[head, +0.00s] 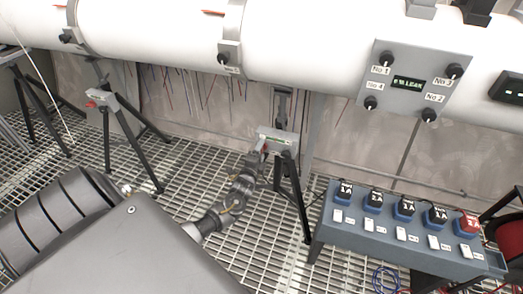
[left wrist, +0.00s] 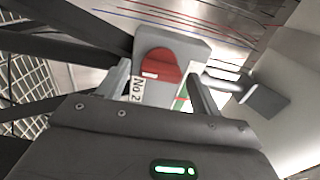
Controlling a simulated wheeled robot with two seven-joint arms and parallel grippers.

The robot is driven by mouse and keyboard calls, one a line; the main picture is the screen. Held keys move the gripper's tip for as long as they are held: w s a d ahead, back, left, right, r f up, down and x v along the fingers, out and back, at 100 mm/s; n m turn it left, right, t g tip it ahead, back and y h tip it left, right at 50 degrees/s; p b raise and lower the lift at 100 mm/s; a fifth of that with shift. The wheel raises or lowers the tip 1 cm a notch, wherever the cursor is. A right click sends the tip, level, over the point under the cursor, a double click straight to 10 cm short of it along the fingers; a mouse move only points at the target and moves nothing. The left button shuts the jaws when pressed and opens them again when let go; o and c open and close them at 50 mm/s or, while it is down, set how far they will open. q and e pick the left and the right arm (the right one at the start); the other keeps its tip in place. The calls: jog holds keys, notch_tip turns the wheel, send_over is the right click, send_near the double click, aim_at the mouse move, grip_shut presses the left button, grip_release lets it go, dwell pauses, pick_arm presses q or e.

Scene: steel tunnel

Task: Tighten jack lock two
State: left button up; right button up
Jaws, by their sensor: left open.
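The second jack stand (head: 277,137) stands on black tripod legs under the white pipe in the head view. Its lock is a red knob (left wrist: 158,64) on a grey block (left wrist: 190,46) in the left wrist view, beside a "No 2" label (left wrist: 137,90). My left gripper (head: 257,158) is at the knob side of this jack in the head view. In the left wrist view, the open left gripper (left wrist: 162,82) has one finger on each side of the red knob. I cannot tell whether the fingers touch it. My right gripper is not in view.
Another jack stand (head: 104,100) with a red knob stands at the left. A blue-grey bench (head: 345,245) with several labelled blocks is at the right. A panel (head: 412,82) with several black knobs is on the white pipe (head: 150,35). The grated floor (head: 185,165) is mostly clear between the stands.

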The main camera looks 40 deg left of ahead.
pick_arm(q)
jog(key=p+v, duration=0.1)
jog(key=v, duration=0.9)
jog(key=shift+s+d, duration=0.2)
jog(key=shift+s, duration=0.1)
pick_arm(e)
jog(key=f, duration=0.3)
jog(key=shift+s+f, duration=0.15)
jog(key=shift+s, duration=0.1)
